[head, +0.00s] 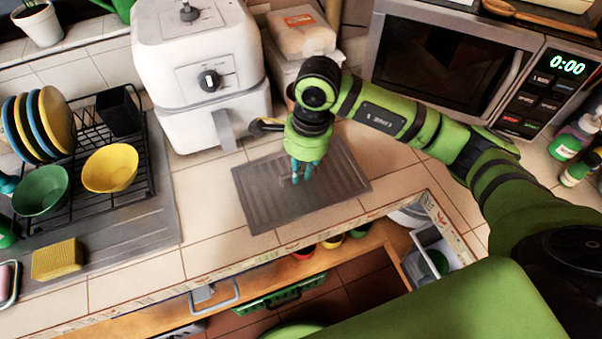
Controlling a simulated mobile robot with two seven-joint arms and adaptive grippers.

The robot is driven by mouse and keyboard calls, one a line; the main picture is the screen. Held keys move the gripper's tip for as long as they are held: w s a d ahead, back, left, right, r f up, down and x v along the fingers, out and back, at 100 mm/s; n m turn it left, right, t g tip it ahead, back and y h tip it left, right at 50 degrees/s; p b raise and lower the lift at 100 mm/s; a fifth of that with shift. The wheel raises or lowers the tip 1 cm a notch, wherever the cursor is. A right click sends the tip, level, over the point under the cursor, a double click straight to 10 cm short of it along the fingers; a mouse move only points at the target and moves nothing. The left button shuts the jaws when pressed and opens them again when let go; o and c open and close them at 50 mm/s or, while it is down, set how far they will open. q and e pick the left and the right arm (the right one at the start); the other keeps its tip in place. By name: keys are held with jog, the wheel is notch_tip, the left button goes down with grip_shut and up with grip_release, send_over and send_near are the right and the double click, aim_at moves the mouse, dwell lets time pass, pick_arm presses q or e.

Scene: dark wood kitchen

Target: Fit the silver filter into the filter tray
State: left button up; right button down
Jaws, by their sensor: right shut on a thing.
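A flat silver-grey ribbed panel, which looks like the silver filter (262,205), lies on the tiled counter in front of the white appliance. My right gripper (303,172) points down over the middle of this panel. Its teal fingertips are close together, shut on a small part at the panel's middle. The fingers partly hide what they hold. The panel looks flat, and I cannot tell whether it is clear of the counter. I cannot make out a filter tray in this view. My left gripper is not in view.
A white air fryer (200,75) stands behind the panel, with a microwave (450,60) at the back right. A dish rack (140,185) with bowls and plates is at left. Open drawers lie below the counter's front edge. Bare tiles (205,215) lie left of the panel.

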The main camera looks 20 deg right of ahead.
aim_at(301, 180)
notch_tip(301, 180, down, 4)
jog(key=shift+r+p, duration=0.15)
jog(key=shift+p, duration=0.65)
jog(key=shift+f, duration=0.25)
jog(key=c, duration=1.2)
grip_release()
